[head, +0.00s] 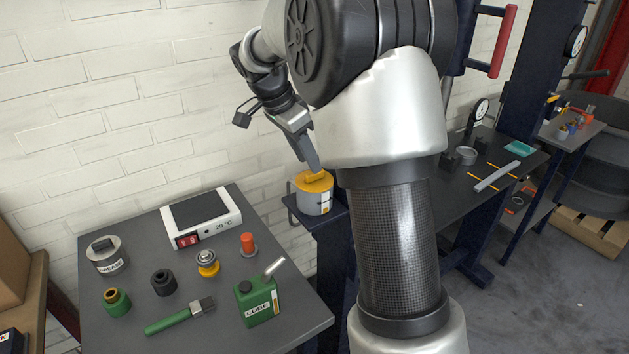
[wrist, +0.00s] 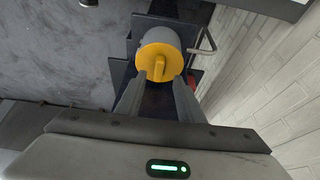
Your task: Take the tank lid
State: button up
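The tank (head: 313,203) is a light grey cylinder with a yellow lid (head: 321,181), standing upright on a small dark shelf. In the wrist view the lid (wrist: 147,56) sits on the tank (wrist: 158,34) and has a raised yellow bar handle (wrist: 159,67) across its middle. My gripper (head: 315,170) points down at the lid from above. In the wrist view my gripper (wrist: 161,82) is open, its two fingertips apart at the near side of the lid, with the near end of the handle in line between them. I cannot tell whether the fingers touch the lid.
A white brick wall stands close behind. Another bench (head: 455,205) is at right.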

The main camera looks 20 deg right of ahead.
aim_at(315, 178)
jog(key=x, duration=0.4)
jog(key=shift+s, duration=0.15)
grip_shut()
jog(key=shift+r, duration=0.15)
